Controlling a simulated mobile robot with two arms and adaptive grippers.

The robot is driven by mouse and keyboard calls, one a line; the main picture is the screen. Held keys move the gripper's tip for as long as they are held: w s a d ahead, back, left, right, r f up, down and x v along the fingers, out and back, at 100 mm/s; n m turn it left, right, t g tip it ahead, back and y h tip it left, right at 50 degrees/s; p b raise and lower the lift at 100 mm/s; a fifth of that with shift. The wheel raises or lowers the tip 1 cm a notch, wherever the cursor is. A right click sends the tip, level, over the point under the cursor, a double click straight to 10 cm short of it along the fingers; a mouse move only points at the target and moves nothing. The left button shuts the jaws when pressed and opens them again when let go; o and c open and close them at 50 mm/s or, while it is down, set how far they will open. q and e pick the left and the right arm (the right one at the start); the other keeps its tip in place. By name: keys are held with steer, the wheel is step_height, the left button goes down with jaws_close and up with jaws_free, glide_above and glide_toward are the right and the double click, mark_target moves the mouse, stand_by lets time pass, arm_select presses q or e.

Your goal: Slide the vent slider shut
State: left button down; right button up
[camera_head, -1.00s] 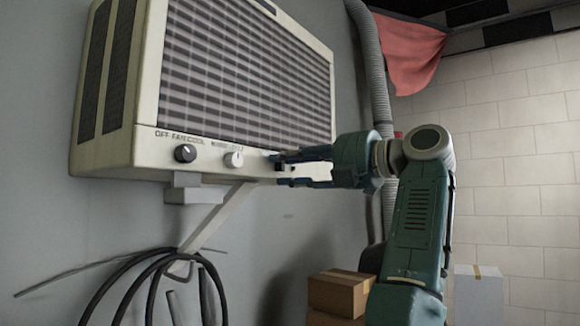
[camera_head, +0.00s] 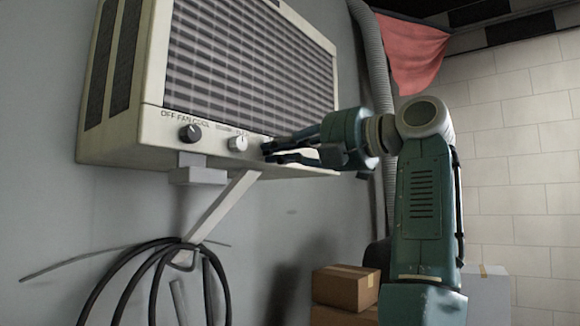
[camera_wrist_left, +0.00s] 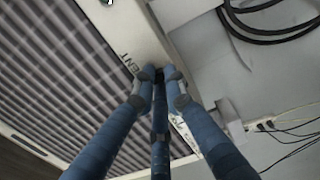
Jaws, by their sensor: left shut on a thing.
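The air conditioner (camera_head: 122,150) is a cream box on the wall with a slatted grille. My left gripper (camera_head: 267,151) is at the lower front edge of its control strip, right of the light knob. In the left wrist view its blue fingers (camera_wrist_left: 160,76) converge beside the printed letters "ENT" (camera_wrist_left: 128,64). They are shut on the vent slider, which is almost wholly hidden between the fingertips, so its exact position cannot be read. My right gripper is not in view.
A dark knob (camera_head: 190,133) and the light knob (camera_head: 238,143) sit left of my fingers on the same strip. A bracket (camera_head: 222,207) and looped black cables (camera_head: 125,285) are below. A grey hose (camera_head: 372,60) runs behind my wrist. Cardboard boxes (camera_head: 345,288) stand low down.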

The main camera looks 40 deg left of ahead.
arm_select(q)
steer(key=shift+s+r, duration=0.1)
steer(key=shift+r, duration=0.05)
steer(key=c, duration=1.7)
jaws_free()
steer(key=shift+s, duration=0.3)
steer(key=shift+w+d, duration=0.25)
steer(key=shift+d, duration=1.75)
steer(key=shift+w+d, duration=0.2)
steer(key=shift+d, duration=1.85)
steer(key=shift+w+d, duration=0.25)
steer(key=shift+d, duration=1.75)
